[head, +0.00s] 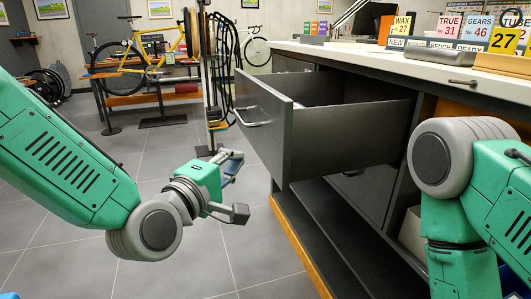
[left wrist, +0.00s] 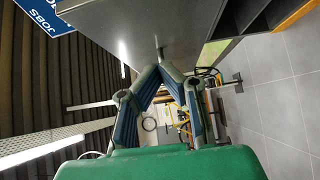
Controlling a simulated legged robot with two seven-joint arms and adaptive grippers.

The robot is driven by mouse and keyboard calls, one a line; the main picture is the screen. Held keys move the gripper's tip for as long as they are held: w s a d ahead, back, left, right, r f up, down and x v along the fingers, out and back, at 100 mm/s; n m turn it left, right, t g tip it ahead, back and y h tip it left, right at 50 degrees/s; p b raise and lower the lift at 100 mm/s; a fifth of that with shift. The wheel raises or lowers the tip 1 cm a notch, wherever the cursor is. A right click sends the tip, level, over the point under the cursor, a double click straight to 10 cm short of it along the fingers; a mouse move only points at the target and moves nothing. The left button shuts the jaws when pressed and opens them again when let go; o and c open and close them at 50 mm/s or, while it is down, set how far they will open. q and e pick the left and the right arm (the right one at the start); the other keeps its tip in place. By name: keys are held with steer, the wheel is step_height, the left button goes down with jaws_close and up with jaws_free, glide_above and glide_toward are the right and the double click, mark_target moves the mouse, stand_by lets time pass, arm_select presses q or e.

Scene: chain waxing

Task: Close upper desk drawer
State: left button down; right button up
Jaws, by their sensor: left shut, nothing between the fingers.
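The upper desk drawer (head: 350,135) is dark grey and stands pulled far out of the desk in the head view. Its front panel (head: 262,122) faces left and carries a light bar handle (head: 252,117). My left gripper (head: 233,160) is in front of the panel, low and to its left, with a gap seen between them. In the left wrist view its fingers (left wrist: 157,70) meet at the tips with nothing held, and a grey panel (left wrist: 140,22) lies just beyond them. My right arm shows at the right, but its gripper is out of view.
The white desk top (head: 400,62) carries sign cards (head: 450,28) and trays. Open dark shelves (head: 330,220) lie below the drawer, edged in orange wood. A yellow bicycle (head: 145,62) on a bench stands far back. The tiled floor (head: 200,255) is clear.

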mark_target(273, 143)
arm_select(q)
steer(key=w+d, duration=0.2)
steer(key=w+d+b, duration=0.1)
steer(key=w+d, duration=0.1)
steer(key=d, duration=0.1)
steer(key=shift+w+d+f, duration=0.15)
steer(key=shift+w+d, duration=0.05)
steer(key=shift+w, duration=0.2)
steer(key=shift+w+d+b, duration=0.1)
steer(key=shift+d+b, duration=0.25)
steer(key=shift+d, duration=0.1)
steer(key=shift+w, duration=0.15)
